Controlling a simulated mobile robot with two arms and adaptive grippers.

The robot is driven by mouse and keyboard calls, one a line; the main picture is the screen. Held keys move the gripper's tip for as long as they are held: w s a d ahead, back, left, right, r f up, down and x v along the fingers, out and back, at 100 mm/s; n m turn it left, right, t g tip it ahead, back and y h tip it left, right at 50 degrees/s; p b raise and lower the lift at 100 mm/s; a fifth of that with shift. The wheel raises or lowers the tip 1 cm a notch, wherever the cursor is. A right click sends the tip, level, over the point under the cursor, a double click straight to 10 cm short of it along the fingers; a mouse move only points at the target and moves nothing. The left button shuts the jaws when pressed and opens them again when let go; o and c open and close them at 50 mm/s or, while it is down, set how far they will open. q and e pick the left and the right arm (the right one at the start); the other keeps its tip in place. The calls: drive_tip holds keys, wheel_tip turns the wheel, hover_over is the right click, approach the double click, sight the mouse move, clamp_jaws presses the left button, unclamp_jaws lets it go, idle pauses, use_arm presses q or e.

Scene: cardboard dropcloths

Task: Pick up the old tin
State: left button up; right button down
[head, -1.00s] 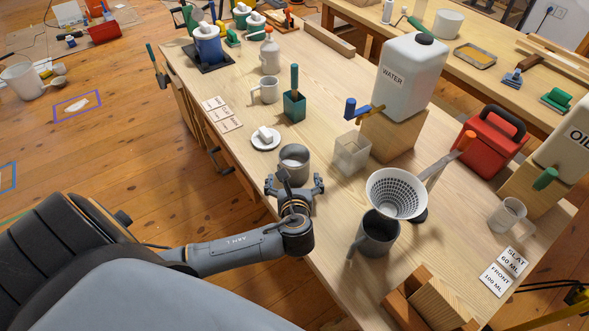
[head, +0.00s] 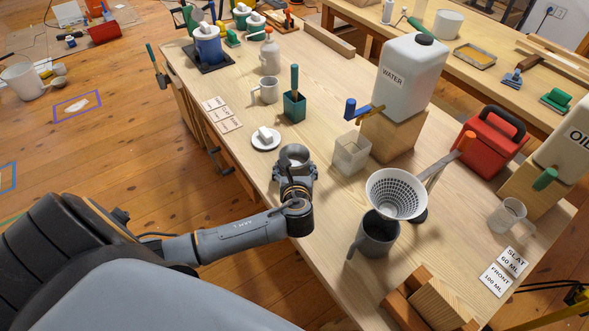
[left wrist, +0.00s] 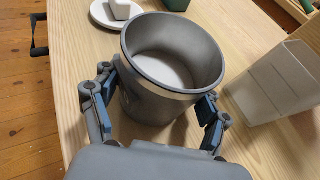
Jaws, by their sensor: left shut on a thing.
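The old tin is a grey, open-topped metal cylinder (head: 294,153) near the front edge of the workbench; its pale inside shows in the left wrist view (left wrist: 172,55). It stands upright and seems to rest on the bench. My left gripper (head: 295,170) has one finger on each side of the tin. The gripper hides the tin's lower part in the head view. My right gripper is not in view.
A white plate with a white block (head: 265,138) lies close behind the tin. A translucent square container (head: 351,154) stands to its right. A grey jug (head: 374,236) and a white strainer (head: 396,193) stand nearer the front right. The water container (head: 410,75) sits on a wooden block.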

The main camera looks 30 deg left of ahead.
use_arm(q)
drive_tip(key=shift+r, duration=0.1)
drive_tip(key=shift+r, duration=0.95)
drive_tip(key=shift+s+d+r+p, duration=0.7)
drive_tip(key=shift+s+d+r, duration=1.8)
drive_tip(key=shift+s+r, duration=3.45)
drive_tip(key=w+d+r+m+t+h+p, duration=0.1)
drive_tip(key=w+d+r+m+h+p, duration=0.1)
drive_tip(key=d+r+m+h+p, duration=0.2)
drive_tip(key=w+d+r+m+t+h+p, duration=0.1)
drive_tip(key=w+d+r+m+h+p, duration=0.2)
drive_tip(key=d+p, duration=0.8)
wheel_tip(320, 180, up, 2)
drive_tip(key=m+h+p, duration=0.2)
drive_tip(key=h+p, duration=0.1)
drive_tip(key=p, duration=0.3)
drive_tip(key=shift+w+d+r+p, duration=0.15)
drive_tip(key=shift+d+r+p, duration=0.1)
drive_tip(key=shift+p, duration=0.05)
